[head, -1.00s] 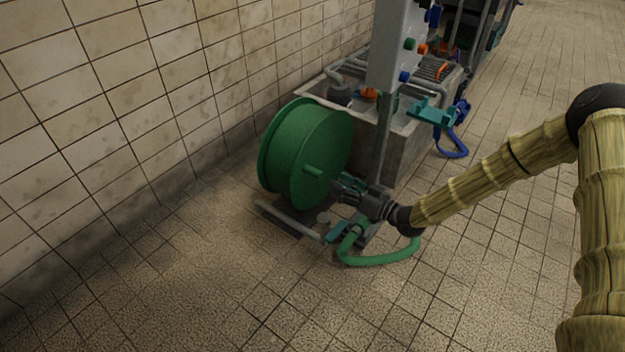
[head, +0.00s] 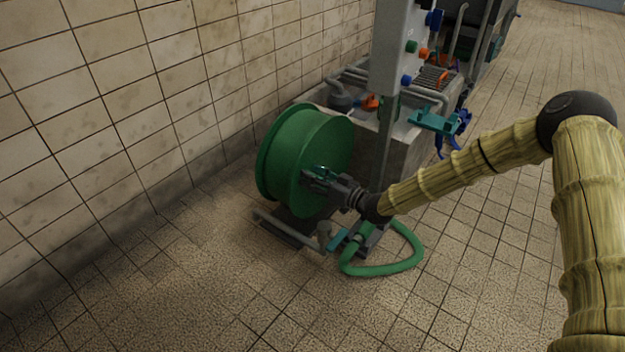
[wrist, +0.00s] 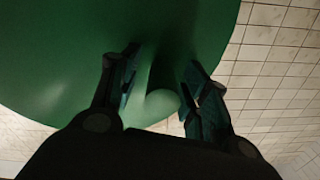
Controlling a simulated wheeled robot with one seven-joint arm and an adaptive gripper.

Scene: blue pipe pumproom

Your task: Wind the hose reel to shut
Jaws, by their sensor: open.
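The green hose reel (head: 290,150) stands on its side frame by the wall, its round face toward my arm. My gripper (head: 318,180) is in front of that face and hides the reel's crank handle in the head view. In the wrist view my gripper (wrist: 160,85) is open, with one finger on each side of a green peg-like handle (wrist: 160,104) that stands out from the reel face. I cannot tell whether the fingers touch it. A green hose (head: 385,268) loops on the floor at the foot of the reel.
A grey panel post (head: 400,50) with coloured buttons and a concrete plinth (head: 405,150) with pipes stand close behind and right of the reel. A teal valve handle (head: 436,122) sticks out there. A tiled wall (head: 130,110) is at left. The front floor is clear.

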